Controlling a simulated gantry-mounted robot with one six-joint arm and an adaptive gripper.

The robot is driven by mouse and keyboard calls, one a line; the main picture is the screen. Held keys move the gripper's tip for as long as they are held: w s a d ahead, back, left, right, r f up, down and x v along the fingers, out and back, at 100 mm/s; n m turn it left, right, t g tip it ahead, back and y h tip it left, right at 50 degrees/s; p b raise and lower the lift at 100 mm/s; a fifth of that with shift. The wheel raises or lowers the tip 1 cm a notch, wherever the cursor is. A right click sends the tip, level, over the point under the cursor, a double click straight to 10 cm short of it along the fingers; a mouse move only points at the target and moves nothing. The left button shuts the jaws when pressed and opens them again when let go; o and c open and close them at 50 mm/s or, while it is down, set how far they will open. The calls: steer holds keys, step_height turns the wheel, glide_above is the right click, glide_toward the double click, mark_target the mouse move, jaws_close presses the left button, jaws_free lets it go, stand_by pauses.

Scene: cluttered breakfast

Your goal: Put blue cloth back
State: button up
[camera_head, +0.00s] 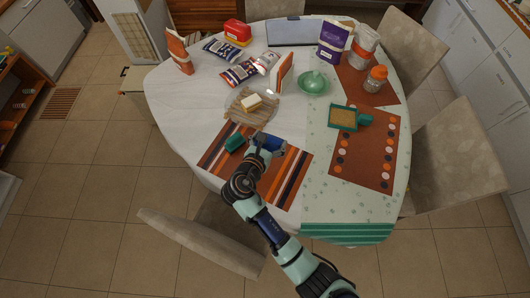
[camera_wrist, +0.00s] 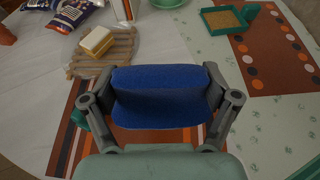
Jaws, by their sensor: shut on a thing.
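The blue cloth (camera_wrist: 162,95) is a folded blue pad held between the two fingers of my gripper (camera_wrist: 160,100) in the wrist view. My gripper is shut on it. In the head view the blue cloth (camera_head: 270,140) shows at the end of my arm, above the striped placemat (camera_head: 290,180), near the table's front edge. I cannot tell how high it is above the mat. A wooden slatted board (camera_wrist: 85,68) with a yellow-and-white block (camera_wrist: 96,40) lies beyond the gripper, to the left in the wrist view.
A green cup (camera_head: 235,142) is just left of my gripper. A green tray (camera_head: 343,118) and dotted placemat (camera_head: 368,150) are to the right. Several packages, a green bowl (camera_head: 314,83) and an orange-lidded jar (camera_head: 376,78) stand farther back. White tablecloth (camera_head: 180,110) is clear at left.

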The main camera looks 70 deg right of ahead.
step_height(320, 180, down, 18)
steer(key=b, duration=0.6)
steer(key=shift+f, duration=0.2)
steer(key=shift+f+b, duration=0.15)
steer(key=shift+b, duration=0.15)
steer(key=o, duration=0.9)
steer(key=shift+r, duration=0.25)
steer(key=p+v, duration=0.2)
steer(key=v, duration=0.3)
steer(key=shift+a, duration=0.3)
